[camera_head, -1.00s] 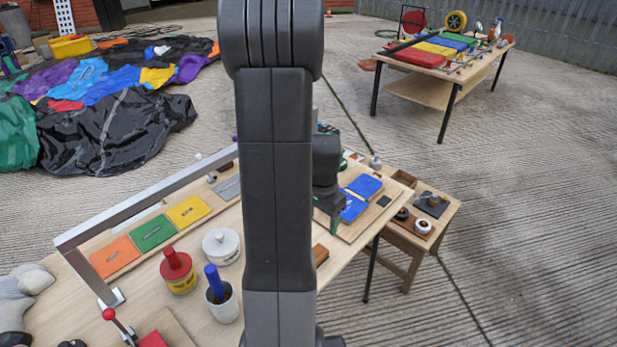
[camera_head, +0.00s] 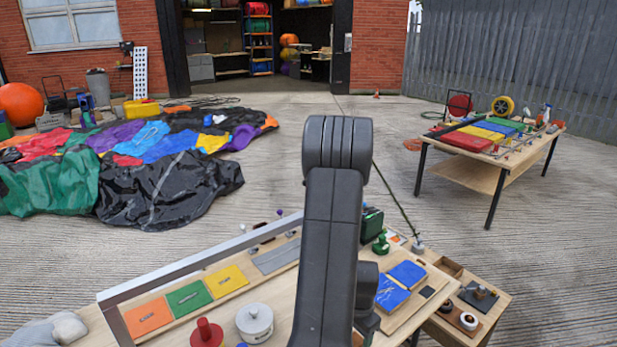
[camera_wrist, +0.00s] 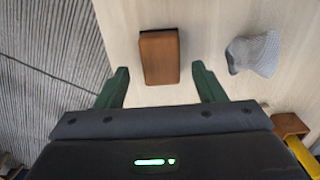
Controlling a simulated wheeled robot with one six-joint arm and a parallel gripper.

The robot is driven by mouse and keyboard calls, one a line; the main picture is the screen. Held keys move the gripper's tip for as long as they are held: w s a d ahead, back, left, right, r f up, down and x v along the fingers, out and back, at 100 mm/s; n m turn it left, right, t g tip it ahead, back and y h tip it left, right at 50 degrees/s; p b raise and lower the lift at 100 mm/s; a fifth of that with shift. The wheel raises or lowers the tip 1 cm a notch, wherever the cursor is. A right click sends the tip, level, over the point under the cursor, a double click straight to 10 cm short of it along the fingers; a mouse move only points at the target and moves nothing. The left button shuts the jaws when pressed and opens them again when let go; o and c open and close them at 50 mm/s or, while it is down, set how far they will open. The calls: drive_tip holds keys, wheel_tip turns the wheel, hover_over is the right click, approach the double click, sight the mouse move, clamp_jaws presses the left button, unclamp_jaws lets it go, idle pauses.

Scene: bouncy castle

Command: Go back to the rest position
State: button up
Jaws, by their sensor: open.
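My gripper (camera_wrist: 160,88) is open in the wrist view, its two green fingers spread apart with nothing between their tips. It is above a pale wooden table top, and a brown wooden block (camera_wrist: 159,56) lies on the table just beyond and between the fingers. In the head view my dark arm stands upright in the middle and hides part of the workbench (camera_head: 285,295); the gripper's fingers cannot be made out there.
A grey mesh-like item (camera_wrist: 254,54) lies right of the block. The bench bears orange (camera_head: 148,318), green (camera_head: 189,297) and yellow (camera_head: 226,281) panels, a white lidded pot (camera_head: 254,322) and blue pads (camera_head: 407,274). A metal rail (camera_head: 200,257) runs along it.

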drive_tip(key=shift+a+f, duration=0.1)
drive_tip(key=shift+f, duration=1.6)
